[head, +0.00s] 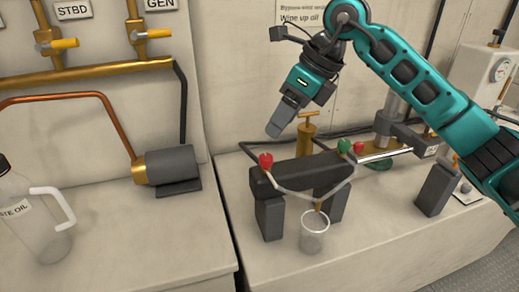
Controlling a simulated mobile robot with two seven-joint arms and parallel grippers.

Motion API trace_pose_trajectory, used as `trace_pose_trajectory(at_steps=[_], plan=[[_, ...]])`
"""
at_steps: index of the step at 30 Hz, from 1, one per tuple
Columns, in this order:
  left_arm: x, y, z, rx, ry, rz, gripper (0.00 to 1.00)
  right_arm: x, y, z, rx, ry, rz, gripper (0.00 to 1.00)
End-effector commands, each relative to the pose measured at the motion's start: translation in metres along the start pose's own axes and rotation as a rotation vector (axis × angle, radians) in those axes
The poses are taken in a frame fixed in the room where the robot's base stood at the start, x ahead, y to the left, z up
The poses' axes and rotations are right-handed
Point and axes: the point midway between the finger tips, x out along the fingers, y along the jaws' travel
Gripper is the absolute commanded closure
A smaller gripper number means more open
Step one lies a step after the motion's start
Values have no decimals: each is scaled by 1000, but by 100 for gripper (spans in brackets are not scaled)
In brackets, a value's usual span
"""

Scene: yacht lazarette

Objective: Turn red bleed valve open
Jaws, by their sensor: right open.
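A red valve knob (266,161) stands on the left end of a dark horizontal block (300,172) on the right-hand bench. A green knob (344,146) is at the block's right end, with a second red knob (358,148) just beside it. Clear tubes run from both ends down to a clear cup (313,236) in front of the block. My right gripper (274,131) is above the left red knob, pointing down and apart from it. It is open and appears empty; its fingers overlap, so the gap is hidden. My left gripper is out of view.
A brass pump-like fitting (308,130) stands behind the block. A metal cylinder (385,150) lies to its right, and a dark box (436,190) stands farther right. A clear oil jug (38,220) and a grey motor (172,165) are on the left bench. The left bench's front is clear.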

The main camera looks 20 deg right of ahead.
Motion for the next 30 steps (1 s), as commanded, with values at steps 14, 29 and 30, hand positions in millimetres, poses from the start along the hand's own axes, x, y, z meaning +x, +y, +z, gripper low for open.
trace_pose_trajectory(at_steps=[14, 29, 30], plan=[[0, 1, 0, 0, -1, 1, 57, 30, -22, -9, 7, 55, -92, 42], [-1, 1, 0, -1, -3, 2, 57, 106, -28, -12, 6, 51, -93, 42], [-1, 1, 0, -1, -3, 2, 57, 108, -29, -13, 6, 51, -93, 42]])
